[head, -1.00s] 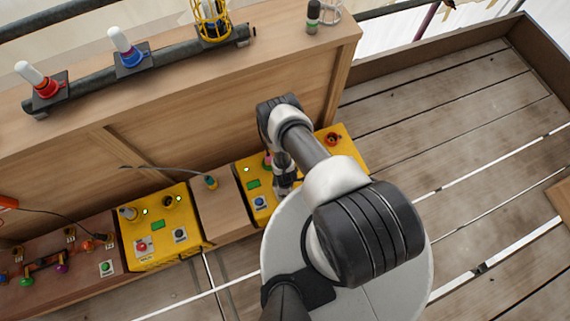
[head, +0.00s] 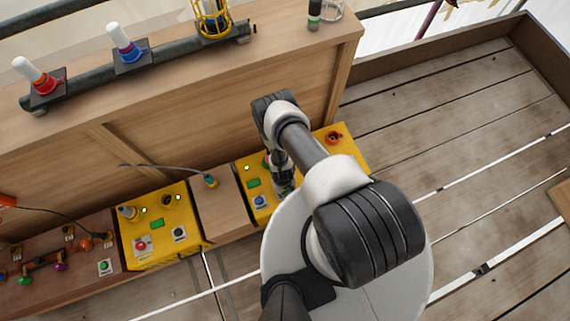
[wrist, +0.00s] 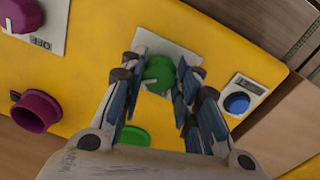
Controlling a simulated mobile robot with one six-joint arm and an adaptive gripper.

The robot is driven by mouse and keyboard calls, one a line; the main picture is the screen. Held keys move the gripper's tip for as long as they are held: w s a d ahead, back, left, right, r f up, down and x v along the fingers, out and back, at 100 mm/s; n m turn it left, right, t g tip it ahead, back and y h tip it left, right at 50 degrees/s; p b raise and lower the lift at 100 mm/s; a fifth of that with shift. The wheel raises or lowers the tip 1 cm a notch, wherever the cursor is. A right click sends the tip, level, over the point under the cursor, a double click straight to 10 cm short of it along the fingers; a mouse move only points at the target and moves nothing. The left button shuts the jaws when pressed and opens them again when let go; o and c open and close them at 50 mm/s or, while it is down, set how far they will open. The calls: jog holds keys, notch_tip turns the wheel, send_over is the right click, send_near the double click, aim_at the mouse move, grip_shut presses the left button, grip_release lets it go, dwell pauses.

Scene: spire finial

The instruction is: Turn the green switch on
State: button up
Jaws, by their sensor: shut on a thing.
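The green switch (wrist: 158,74) is a round knob on a pale plate on the yellow panel (wrist: 180,22), in the upper middle of the wrist view. A pale pointer mark shows on its lower left side. My gripper (wrist: 161,80) has its blue-grey fingers on both sides of the knob and is shut on it. The fingers cover part of the plate, so its markings cannot be read. In the head view, my gripper (head: 283,183) is over the right yellow box (head: 345,158), and my arm hides the green switch.
On the same panel are a blue button (wrist: 237,103), a purple knob (wrist: 20,14), a purple socket (wrist: 37,111) and a green patch (wrist: 133,136). A wooden wall (head: 220,100) rises behind the boxes. Another yellow box (head: 155,253) stands left.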

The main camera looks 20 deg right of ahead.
jog(key=m, duration=0.3)
jog(key=shift+m, duration=0.4)
jog(key=shift+a+m, duration=0.1)
jog(key=shift+m, duration=1.7)
jog(key=shift+g, duration=0.3)
jog(key=o, duration=1.1)
jog(key=shift+c, duration=0.2)
notch_tip(320, 180, up, 12)
jog(key=shift+w+a, duration=0.15)
jog(key=shift+a, duration=0.1)
